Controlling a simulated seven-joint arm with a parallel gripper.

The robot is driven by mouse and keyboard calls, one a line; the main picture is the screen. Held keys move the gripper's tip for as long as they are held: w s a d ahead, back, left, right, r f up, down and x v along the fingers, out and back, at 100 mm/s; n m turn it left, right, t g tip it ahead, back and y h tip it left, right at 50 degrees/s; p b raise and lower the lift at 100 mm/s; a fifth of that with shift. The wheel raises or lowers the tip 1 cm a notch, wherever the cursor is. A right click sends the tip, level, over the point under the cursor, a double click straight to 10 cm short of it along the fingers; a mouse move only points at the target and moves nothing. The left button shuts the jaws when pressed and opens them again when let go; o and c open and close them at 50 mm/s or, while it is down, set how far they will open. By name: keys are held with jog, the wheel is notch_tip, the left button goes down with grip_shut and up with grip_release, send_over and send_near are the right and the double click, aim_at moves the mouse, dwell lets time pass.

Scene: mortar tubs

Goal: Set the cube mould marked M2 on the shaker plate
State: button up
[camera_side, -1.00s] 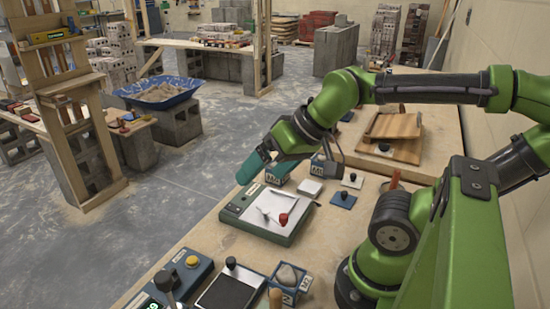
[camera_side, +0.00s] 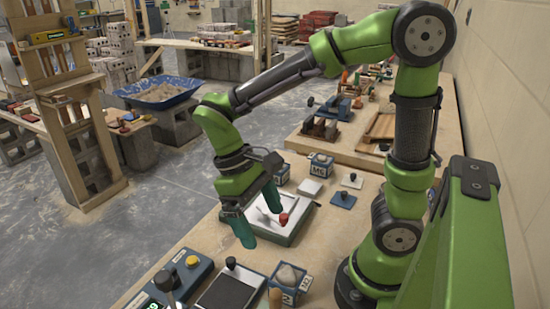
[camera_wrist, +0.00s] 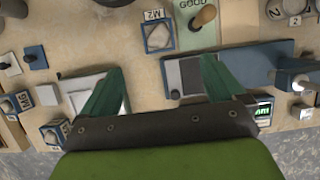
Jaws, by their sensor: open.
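The cube mould marked M2 (camera_side: 287,278) stands at the front of the bench, blue-sided with a grey lump in its top. In the wrist view the mould (camera_wrist: 158,38) lies beyond the fingers, its M2 tag readable. My gripper (camera_side: 257,214) is open and empty, fingers pointing down near a low device with a pale plate (camera_side: 292,222), farther back than M2. In the wrist view my gripper (camera_wrist: 162,68) has nothing between its fingers. A dark flat plate (camera_side: 228,292) sits just left of M2. I cannot tell which plate is the shaker's.
A blue control box (camera_side: 186,268) with a yellow button stands front left. Two other cube moulds (camera_side: 320,166) (camera_side: 282,174) and a blue square with a black knob (camera_side: 343,200) stand farther back. An upright wooden handle (camera_wrist: 203,17) is close to M2.

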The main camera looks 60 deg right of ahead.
send_near(290, 277)
jog(key=x, duration=0.4)
jog(key=shift+s+a+f, duration=0.15)
jog(key=shift+a+f, duration=0.15)
jog(key=shift+f, duration=0.1)
jog(key=shift+d+x, duration=0.15)
jog(key=shift+x, duration=1.35)
jog(key=shift+d+x, duration=0.1)
jog(key=shift+x, duration=1.35)
jog(key=shift+c, duration=0.3)
jog(key=c, duration=1.4)
